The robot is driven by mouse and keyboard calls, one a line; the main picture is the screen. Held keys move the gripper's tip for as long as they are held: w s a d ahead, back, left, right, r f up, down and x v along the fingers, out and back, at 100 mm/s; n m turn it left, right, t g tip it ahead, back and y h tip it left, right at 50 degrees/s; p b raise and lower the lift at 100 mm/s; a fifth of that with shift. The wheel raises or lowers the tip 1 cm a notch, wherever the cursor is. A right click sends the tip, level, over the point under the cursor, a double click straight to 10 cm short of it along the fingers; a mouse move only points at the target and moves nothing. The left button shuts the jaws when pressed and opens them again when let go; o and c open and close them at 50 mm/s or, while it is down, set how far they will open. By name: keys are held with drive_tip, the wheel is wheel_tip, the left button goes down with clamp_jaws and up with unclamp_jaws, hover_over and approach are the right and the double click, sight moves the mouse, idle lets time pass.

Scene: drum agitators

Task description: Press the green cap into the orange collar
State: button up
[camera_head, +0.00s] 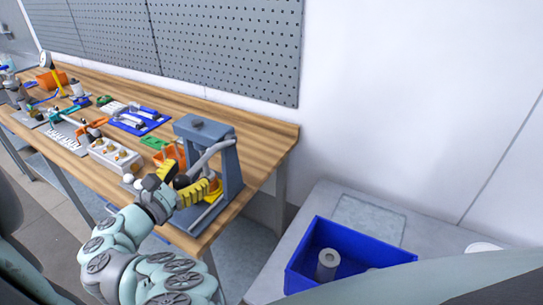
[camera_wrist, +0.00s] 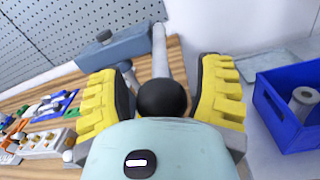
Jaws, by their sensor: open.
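My gripper (camera_head: 183,181) is at the grey press (camera_head: 228,165) on the right end of the bench. In the wrist view its yellow fingers (camera_wrist: 163,92) are spread apart, with the black ball knob (camera_wrist: 161,99) of the press lever (camera_wrist: 159,52) between them. Gaps show on both sides of the knob. A small green piece (camera_head: 154,143) and an orange piece (camera_head: 172,156) lie left of the press; I cannot tell whether they are the cap and the collar. The space under the press ram is mostly hidden by my gripper.
The wooden bench (camera_head: 262,135) carries a blue tray (camera_head: 153,128), a white block with pegs (camera_head: 116,155) and several tools to the left. A blue bin (camera_head: 302,262) with a grey cylinder (camera_head: 327,262) stands on a grey surface at right. A pegboard (camera_head: 235,45) hangs behind.

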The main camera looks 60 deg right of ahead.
drive_tip(key=shift+s+d, duration=0.1)
drive_tip(key=shift+d, duration=0.1)
clamp_jaws()
idle(0.6)
